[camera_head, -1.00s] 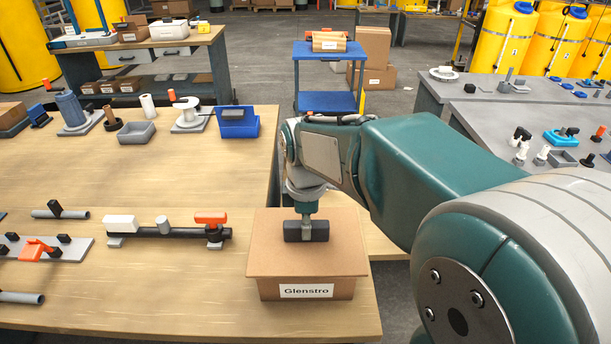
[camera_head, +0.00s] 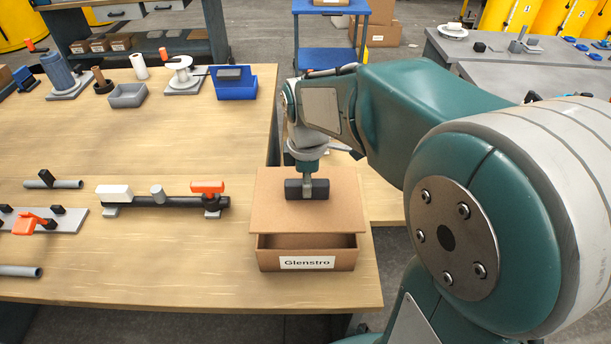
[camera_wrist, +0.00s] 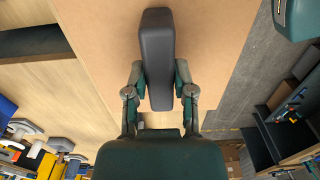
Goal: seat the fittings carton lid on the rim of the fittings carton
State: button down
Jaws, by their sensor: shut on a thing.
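The fittings carton lid (camera_head: 303,215) is a flat brown panel with a black bar handle (camera_head: 293,190). My gripper (camera_head: 307,187) is shut on the handle from above. In the wrist view, its two fingers (camera_wrist: 159,90) sit on either side of the handle, and the lid (camera_wrist: 110,40) spreads below. The fittings carton (camera_head: 345,258) is a brown box labelled "Glenstro" on the wooden table. The lid is over it, but a dark opening shows between the lid's front edge and the carton's front wall. The lid hides the back of the rim; I cannot tell whether they touch there.
A black pipe assembly with an orange valve handle (camera_head: 208,187) lies left of the carton. A blue bin (camera_head: 233,88) and a grey tray (camera_head: 127,95) stand further back. The table's right edge is close to the carton.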

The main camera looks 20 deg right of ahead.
aim_at(307, 204)
jog(key=shift+a+f, duration=0.1)
jog(key=shift+f, duration=1.85)
jog(key=shift+f, duration=1.3)
jog(key=shift+c, duration=1.9)
grip_release()
notch_tip(307, 204, up, 12)
jog(key=shift+f, duration=0.1)
